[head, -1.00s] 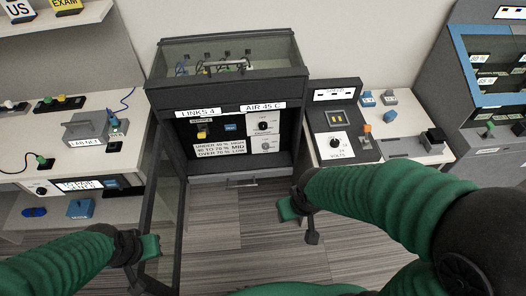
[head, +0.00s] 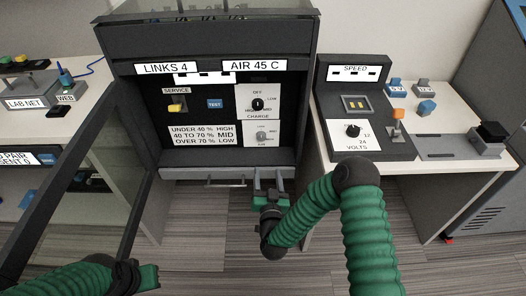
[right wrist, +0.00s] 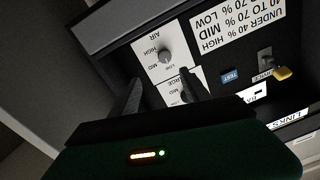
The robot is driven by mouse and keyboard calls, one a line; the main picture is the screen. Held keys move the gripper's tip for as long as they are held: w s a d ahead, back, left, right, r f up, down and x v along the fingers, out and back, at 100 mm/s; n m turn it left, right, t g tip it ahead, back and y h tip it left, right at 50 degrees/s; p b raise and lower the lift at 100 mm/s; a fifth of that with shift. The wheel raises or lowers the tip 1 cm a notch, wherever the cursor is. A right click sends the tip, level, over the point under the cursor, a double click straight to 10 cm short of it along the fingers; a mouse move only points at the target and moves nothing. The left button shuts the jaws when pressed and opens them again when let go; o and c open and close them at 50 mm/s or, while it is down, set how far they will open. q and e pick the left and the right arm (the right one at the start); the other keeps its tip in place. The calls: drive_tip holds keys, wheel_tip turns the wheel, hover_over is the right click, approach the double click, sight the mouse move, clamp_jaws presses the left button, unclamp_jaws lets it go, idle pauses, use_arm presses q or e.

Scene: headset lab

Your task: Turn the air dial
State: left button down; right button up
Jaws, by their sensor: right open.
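The air dial (head: 262,138) is a grey knob on a white plate, low on the right of the dark cabinet's panel. In the right wrist view the air dial (right wrist: 166,56) shows upside down, with AIR, HIGH, MID and LOW printed around it. Its exact setting is hard to read. My right gripper (head: 270,182) is open and empty, below and in front of the dial, apart from it. Its two dark fingers (right wrist: 160,88) point toward the panel. My left gripper (head: 146,277) is at the lower left, far from the dial; its jaws are unclear.
The black charge dial (head: 258,104) sits just above the air dial. A handle bar (head: 225,182) runs under the panel. An open glass door (head: 95,200) stands at the left. A speed console (head: 352,130) is on the right table. The floor in front is clear.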

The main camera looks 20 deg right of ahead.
drive_tip(key=w+b, duration=0.2)
drive_tip(key=w, duration=0.2)
drive_tip(key=b, duration=0.2)
approach(262, 139)
drive_tip(key=x, duration=0.3)
drive_tip(key=shift+w+a, duration=0.2)
drive_tip(key=shift+a, duration=0.05)
drive_tip(key=b+x, duration=0.1)
drive_tip(key=x, duration=0.4)
drive_tip(key=shift+d+b, duration=0.35)
drive_tip(key=shift+d, duration=0.1)
drive_tip(key=shift+a+r, duration=0.1)
drive_tip(key=shift+a, duration=0.2)
drive_tip(key=shift+d, duration=0.1)
clamp_jaws()
